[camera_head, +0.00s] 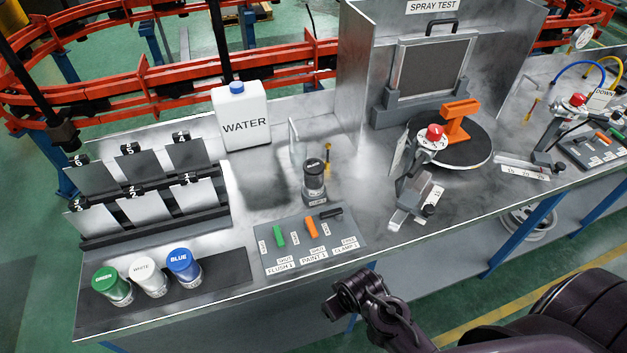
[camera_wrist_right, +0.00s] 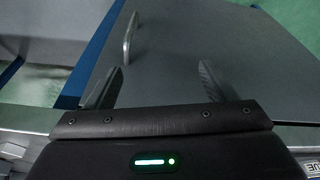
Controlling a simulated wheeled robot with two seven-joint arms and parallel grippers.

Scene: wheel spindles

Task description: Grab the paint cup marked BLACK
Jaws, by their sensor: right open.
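A paint cup with a black lid (camera_head: 314,168) stands upright on a small holder on the bench, behind the switch panel. The lettering on its lid is too small to read for sure. Three other cups stand at the front left: GREEN (camera_head: 112,286), WHITE (camera_head: 147,277) and BLUE (camera_head: 184,266). My right gripper (camera_head: 348,297) is in front of the bench edge, well apart from the black-lidded cup. In the right wrist view its two fingers (camera_wrist_right: 158,85) are spread with nothing between them. My left gripper is not in view.
The switch panel (camera_head: 312,244) with green, orange and black levers lies between the bench edge and the black-lidded cup. A WATER jug (camera_head: 240,118) stands behind left, the SPRAY TEST booth (camera_head: 385,80) behind right. A clamp-like device with a red knob (camera_head: 433,132) stands to the right.

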